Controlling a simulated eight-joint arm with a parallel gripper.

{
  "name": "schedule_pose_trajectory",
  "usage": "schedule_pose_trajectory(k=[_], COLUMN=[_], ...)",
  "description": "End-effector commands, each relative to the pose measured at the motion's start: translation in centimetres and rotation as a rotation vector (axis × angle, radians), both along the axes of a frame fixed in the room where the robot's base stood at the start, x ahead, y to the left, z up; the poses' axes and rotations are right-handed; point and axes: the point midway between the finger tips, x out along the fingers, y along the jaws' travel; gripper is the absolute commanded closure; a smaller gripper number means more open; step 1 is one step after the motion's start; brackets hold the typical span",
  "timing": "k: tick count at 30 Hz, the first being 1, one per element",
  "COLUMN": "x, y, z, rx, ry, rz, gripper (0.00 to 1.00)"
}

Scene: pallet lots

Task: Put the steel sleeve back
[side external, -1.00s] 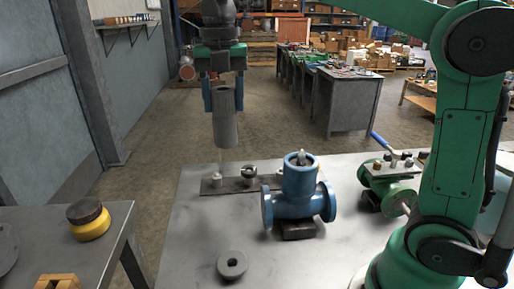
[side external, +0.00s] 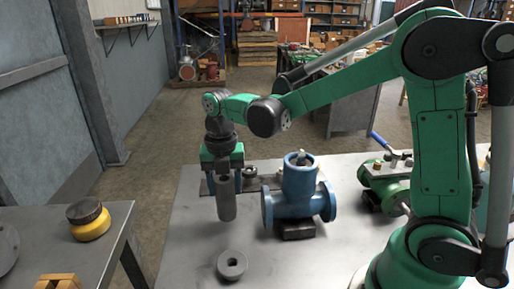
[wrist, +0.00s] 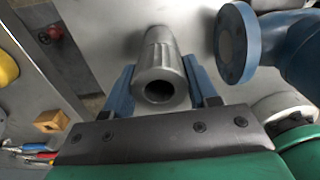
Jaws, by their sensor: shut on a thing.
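The steel sleeve (side external: 226,203) is a grey hollow cylinder. My gripper (side external: 224,186) is shut on it, with one blue finger on each side, and holds it about upright above the metal table (side external: 190,240). In the wrist view the sleeve (wrist: 160,60) shows its open bore and fluted side between the blue fingers of my gripper (wrist: 162,88). A grey ring with a central hole (side external: 232,264) lies on the table, nearer the camera than the sleeve. The sleeve hides part of the dark strip plate (side external: 206,187) behind it.
A blue flanged valve body (side external: 297,185) stands on a dark block close to the right of the sleeve; its flange (wrist: 232,45) shows in the wrist view. A green valve (side external: 388,185) is further right. A side table at left holds a yellow-and-black round object (side external: 89,220).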

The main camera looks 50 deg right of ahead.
Motion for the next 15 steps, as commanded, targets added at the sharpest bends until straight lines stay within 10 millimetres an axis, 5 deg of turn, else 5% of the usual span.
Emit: schedule_pose_trajectory(k=[6,15], x=[0.0,0.0], y=[0.0,0.0], z=[-2.7,-2.9], rx=[0.000,0.000], ry=[0.000,0.000], rz=[0.000,0.000], gripper=[1.00,1.00])
